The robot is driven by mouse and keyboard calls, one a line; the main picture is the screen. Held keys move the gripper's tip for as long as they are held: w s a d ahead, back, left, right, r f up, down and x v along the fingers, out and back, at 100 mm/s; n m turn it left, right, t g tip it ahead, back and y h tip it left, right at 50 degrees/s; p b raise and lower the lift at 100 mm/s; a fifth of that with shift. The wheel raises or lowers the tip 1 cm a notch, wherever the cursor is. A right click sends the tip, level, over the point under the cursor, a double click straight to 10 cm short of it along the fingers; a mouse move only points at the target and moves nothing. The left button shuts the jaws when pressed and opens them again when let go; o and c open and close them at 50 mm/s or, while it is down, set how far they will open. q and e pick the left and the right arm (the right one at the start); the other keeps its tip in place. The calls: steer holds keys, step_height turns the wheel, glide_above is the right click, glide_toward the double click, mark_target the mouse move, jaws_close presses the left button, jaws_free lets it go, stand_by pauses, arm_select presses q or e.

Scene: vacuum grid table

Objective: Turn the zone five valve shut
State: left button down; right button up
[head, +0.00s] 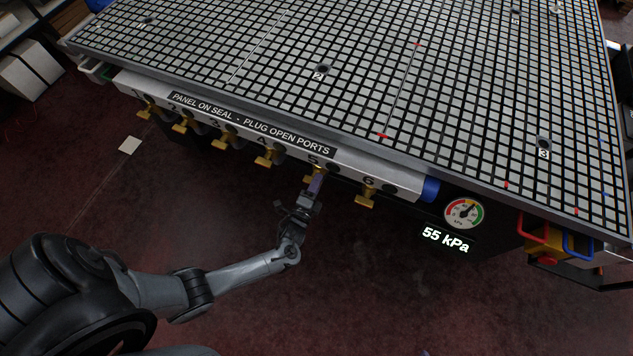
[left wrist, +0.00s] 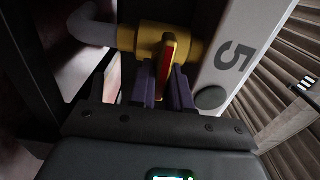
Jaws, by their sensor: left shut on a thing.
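The zone five valve (head: 314,170) is a brass valve under the number 5 on the white manifold strip (head: 390,183) along the table's front edge. In the left wrist view the brass valve body (left wrist: 190,45) sits beside the black 5, with a handle (left wrist: 166,62) that shows a red stripe. My left gripper (head: 314,186) reaches up to this valve from below. In the left wrist view its purple fingers (left wrist: 164,85) are on both sides of the handle, shut on it. My right gripper is not in view.
Neighbouring brass valves stand close by: number 4 (head: 268,157) to the left and number 6 (head: 366,196) to the right. A round gauge (head: 464,213) and a display (head: 446,239) reading 55 kPa are at the right. The grid table (head: 350,60) overhangs the manifold. Open floor lies in front.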

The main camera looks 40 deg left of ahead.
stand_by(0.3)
arm_select(q)
steer(key=c, duration=1.2)
jaws_free()
steer(key=shift+o, duration=0.2)
steer(key=shift+s, duration=0.1)
steer(key=p+v, duration=0.2)
steer(key=v, duration=0.8)
steer(key=shift+s, duration=0.3)
steer(key=shift+d, duration=0.1)
